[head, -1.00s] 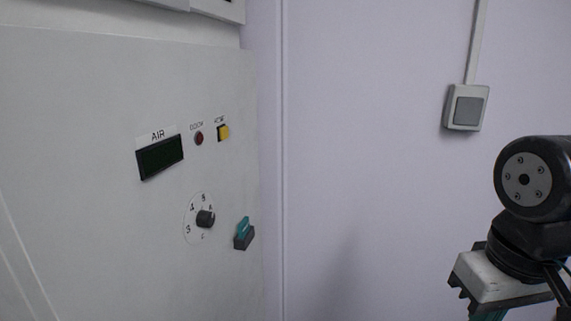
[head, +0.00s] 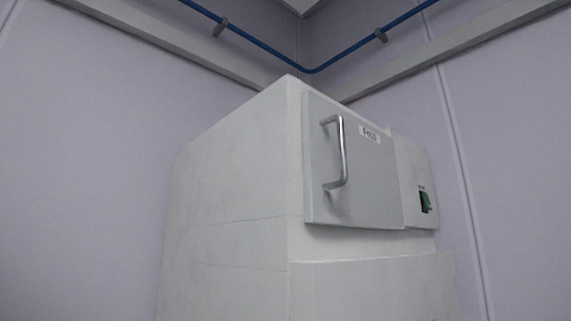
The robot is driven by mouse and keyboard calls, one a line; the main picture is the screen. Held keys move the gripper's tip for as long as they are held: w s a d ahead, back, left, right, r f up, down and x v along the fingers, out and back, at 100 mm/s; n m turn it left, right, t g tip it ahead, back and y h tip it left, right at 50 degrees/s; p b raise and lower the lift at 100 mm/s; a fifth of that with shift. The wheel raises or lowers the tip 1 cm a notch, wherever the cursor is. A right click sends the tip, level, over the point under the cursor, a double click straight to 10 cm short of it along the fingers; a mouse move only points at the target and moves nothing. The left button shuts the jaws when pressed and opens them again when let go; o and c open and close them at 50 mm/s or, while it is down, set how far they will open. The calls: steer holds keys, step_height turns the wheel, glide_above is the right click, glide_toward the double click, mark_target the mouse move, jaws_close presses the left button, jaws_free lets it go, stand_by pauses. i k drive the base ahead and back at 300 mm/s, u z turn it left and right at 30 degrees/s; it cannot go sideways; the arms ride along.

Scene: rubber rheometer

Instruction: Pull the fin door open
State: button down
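A pale grey door (head: 375,185) is on the front of a tall white machine cabinet (head: 235,190). It carries a bright metal bar handle (head: 343,155), set upright near its left edge. A small white label (head: 368,134) is at the top of the door, and its lettering is too small to read surely. The door looks shut against the cabinet. My gripper is not in the head view, and nothing touches the handle.
Plain lilac walls (head: 80,150) meet in a corner behind the cabinet. A blue pipe (head: 270,50) runs along them above it. The space before the door looks clear.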

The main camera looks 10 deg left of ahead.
mark_target(351, 177)
steer(key=u, duration=1.45)
steer(key=k, duration=1.15)
steer(key=z, duration=1.05)
steer(key=i, duration=0.5)
steer(key=u, duration=0.05)
